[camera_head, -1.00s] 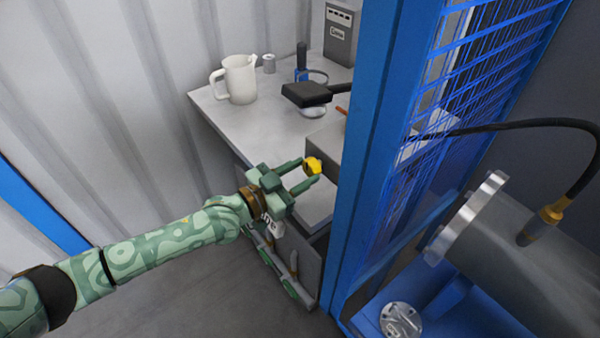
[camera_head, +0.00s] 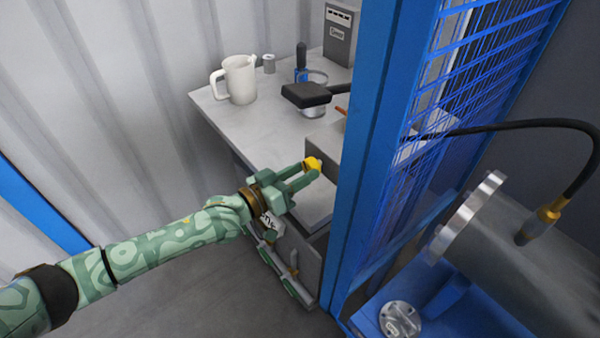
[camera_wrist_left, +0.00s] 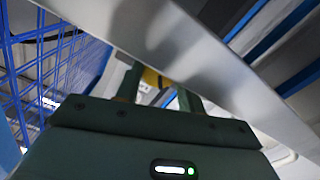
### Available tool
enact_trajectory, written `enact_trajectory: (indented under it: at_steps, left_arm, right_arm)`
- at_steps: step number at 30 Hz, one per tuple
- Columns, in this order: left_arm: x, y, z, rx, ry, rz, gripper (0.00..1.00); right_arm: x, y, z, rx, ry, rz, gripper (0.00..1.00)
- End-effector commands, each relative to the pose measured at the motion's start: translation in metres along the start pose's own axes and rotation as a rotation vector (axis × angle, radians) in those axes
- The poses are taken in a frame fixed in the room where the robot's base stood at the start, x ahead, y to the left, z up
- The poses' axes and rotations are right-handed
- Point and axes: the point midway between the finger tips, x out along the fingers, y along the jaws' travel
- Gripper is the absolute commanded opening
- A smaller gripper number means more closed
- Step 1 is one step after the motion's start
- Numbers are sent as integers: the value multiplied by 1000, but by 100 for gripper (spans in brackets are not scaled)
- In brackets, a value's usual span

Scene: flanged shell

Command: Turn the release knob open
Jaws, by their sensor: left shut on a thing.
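The yellow release knob (camera_head: 311,163) sits on the front of a grey box (camera_head: 326,148) at the table's near right side. My left gripper (camera_head: 312,170) reaches in from the left and is shut on the knob, one finger on each side. In the left wrist view the yellow knob (camera_wrist_left: 151,77) shows between the fingers (camera_wrist_left: 160,92), partly hidden by a pale metal edge in front. My right gripper is not in view.
A blue post (camera_head: 372,150) with blue mesh stands just right of the knob. The grey table (camera_head: 262,130) holds a white jug (camera_head: 238,80) and a black-headed tool (camera_head: 305,95). A flanged metal cylinder (camera_head: 470,215) lies right of the mesh.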

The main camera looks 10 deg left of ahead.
Motion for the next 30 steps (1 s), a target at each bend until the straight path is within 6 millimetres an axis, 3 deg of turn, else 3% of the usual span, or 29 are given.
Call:
enact_trajectory:
  at_steps: [12, 13, 15, 26, 30]
  left_arm:
    - [0, -1, 1, -7, -2, -1, 16]
    - [0, -1, 1, -7, -2, -1, 47]
    - [0, -1, 1, -7, -2, -1, 60]
    - [0, 0, 0, -6, -1, 0, 60]
    - [-10, 0, 0, -5, -1, -2, 60]
  right_arm:
    - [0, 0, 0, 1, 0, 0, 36]
    - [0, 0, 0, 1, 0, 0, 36]
    - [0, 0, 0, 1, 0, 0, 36]
    - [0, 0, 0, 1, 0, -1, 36]
    - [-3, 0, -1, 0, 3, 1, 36]
